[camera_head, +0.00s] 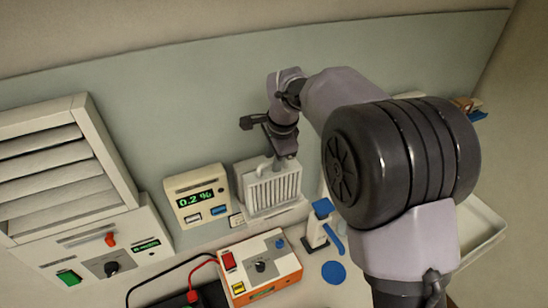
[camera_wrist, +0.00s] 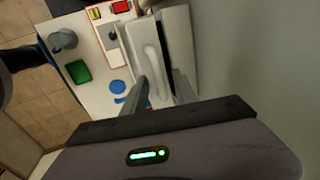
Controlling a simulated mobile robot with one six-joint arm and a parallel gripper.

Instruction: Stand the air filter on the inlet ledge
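The air filter (camera_head: 272,190) is a pale framed block with a ribbed front. In the head view it stands upright near the back wall, on or just behind a pale ledge (camera_head: 283,217); the exact contact is unclear. A curved white handle (camera_head: 262,167) shows at its upper left and also in the wrist view (camera_wrist: 151,62). My gripper (camera_head: 284,156) is at the filter's top edge. In the wrist view my gripper (camera_wrist: 160,80) has its two fingers apart, with a visible gap between them, close to the handle and pale block. Contact with the filter cannot be told.
A meter reading 0.2 % (camera_head: 196,197) stands left of the filter. A louvred unit (camera_head: 60,160) is farther left. An orange-sided tester (camera_head: 262,266) with cables lies in front. A blue-topped bottle (camera_head: 320,225) and a blue disc (camera_head: 334,272) are at right, near my arm.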

